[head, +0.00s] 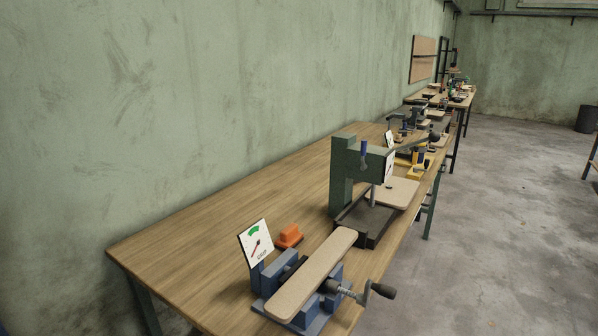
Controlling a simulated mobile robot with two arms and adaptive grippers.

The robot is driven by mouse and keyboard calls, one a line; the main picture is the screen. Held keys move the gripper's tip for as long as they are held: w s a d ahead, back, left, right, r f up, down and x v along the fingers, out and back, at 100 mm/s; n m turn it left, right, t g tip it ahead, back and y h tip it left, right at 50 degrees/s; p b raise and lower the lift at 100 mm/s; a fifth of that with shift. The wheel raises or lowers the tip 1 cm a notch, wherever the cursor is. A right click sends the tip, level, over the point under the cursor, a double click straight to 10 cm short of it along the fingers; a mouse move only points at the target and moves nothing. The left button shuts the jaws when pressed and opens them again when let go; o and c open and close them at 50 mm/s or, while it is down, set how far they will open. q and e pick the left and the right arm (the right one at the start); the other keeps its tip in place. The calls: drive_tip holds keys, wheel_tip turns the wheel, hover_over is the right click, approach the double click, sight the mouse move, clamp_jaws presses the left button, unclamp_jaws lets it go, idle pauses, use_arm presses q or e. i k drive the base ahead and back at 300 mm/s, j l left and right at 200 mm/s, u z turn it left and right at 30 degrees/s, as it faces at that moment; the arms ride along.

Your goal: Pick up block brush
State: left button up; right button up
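An orange block (289,236) that looks like the block brush sits on the wooden bench (190,238), just right of a small dial sign and behind a blue vise. Its lower part, where bristles might be, is too small to make out. Neither of my grippers is in the head view.
A blue vise (277,275) with a crank handle (382,290) holds a long wooden board (314,272). A dial sign (257,243) stands beside it. A dark green press (343,175) stands farther back with another board (393,192). The bench's left part is clear; open floor (500,230) lies right.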

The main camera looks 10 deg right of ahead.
sight(398, 140)
drive_tip(key=l+u, duration=0.4)
drive_tip(key=l, duration=1.9)
drive_tip(key=i+l+u, duration=0.1)
drive_tip(key=l, duration=0.3)
drive_tip(key=i+l, duration=0.2)
drive_tip(key=l, duration=0.15)
drive_tip(key=i+l+u, duration=0.15)
drive_tip(key=l, duration=0.25)
drive_tip(key=i+l, duration=0.15)
drive_tip(key=l, duration=0.25)
drive_tip(key=i+l+u, duration=0.15)
drive_tip(key=l, duration=0.25)
drive_tip(key=i+l+u, duration=0.1)
drive_tip(key=l, duration=0.3)
drive_tip(key=i+l, duration=0.1)
drive_tip(key=l, duration=0.35)
drive_tip(key=u, duration=0.05)
